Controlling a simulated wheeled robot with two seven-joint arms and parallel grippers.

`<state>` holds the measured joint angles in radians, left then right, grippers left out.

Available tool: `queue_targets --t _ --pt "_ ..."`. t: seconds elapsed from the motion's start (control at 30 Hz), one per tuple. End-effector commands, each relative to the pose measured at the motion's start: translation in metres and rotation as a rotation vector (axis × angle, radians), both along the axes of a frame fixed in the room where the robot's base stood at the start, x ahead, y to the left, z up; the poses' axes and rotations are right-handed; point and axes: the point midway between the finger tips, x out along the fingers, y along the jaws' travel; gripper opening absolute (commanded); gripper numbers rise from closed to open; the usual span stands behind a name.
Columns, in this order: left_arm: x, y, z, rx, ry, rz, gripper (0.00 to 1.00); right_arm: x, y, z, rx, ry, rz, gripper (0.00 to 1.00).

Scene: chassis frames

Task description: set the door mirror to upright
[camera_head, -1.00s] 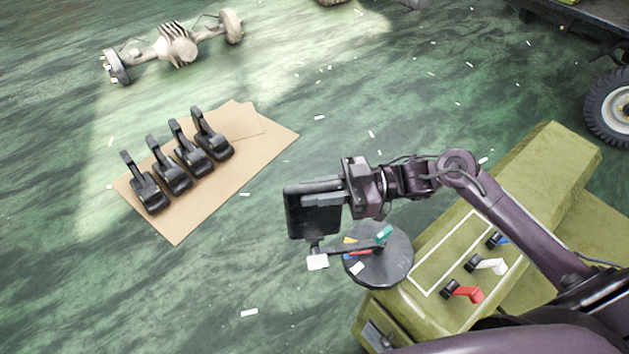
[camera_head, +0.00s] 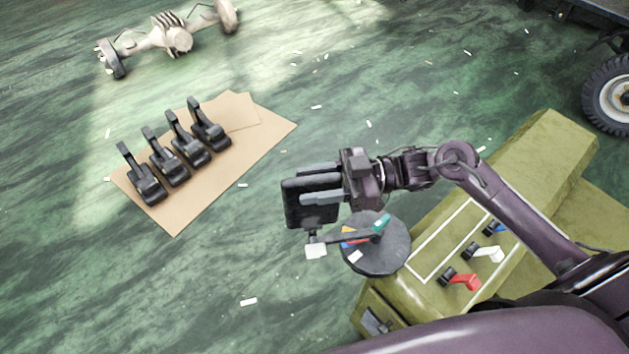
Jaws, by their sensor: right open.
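The door mirror (camera_head: 298,215) looks like a black, roughly rectangular panel, standing near upright on a dark arm (camera_head: 346,238) that runs left from a round dark disc (camera_head: 394,257). A white block (camera_head: 316,251) sits below the panel at the arm's outer end. The disc bears small coloured marks, including yellow, red, blue, white and green. My right gripper (camera_head: 318,190) is open, its two fingers reaching left across the panel and hiding part of it. Whether the fingers touch it, I cannot tell. My left gripper is out of view.
An olive-green box (camera_head: 541,151) lies under my right arm, with red (camera_head: 464,281), white (camera_head: 489,253) and blue levers. Several black pedals stand on a cardboard sheet (camera_head: 182,215) at left. An axle (camera_head: 172,40) lies behind. Green floor between is clear apart from scraps.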

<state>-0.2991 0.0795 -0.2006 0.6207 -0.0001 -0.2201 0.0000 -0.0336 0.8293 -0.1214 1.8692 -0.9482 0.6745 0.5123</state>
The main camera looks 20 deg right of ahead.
Motion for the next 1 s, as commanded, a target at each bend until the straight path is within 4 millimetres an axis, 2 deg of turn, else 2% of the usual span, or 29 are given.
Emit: queue_targets --t 0.17,0.4,0.6,1.0 --pt "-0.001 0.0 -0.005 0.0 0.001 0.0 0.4 -0.001 -0.01 -0.003 -0.004 0.001 -0.002 0.42" --pt "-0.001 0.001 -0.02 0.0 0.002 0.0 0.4 -0.009 -0.05 -0.005 -0.005 0.002 -0.001 0.42" --pt "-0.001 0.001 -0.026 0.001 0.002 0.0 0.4 -0.013 -0.073 -0.003 -0.002 0.001 -0.001 0.42" --pt "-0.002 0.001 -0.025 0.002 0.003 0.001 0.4 -0.013 -0.077 0.0 0.0 0.0 0.0 0.42"
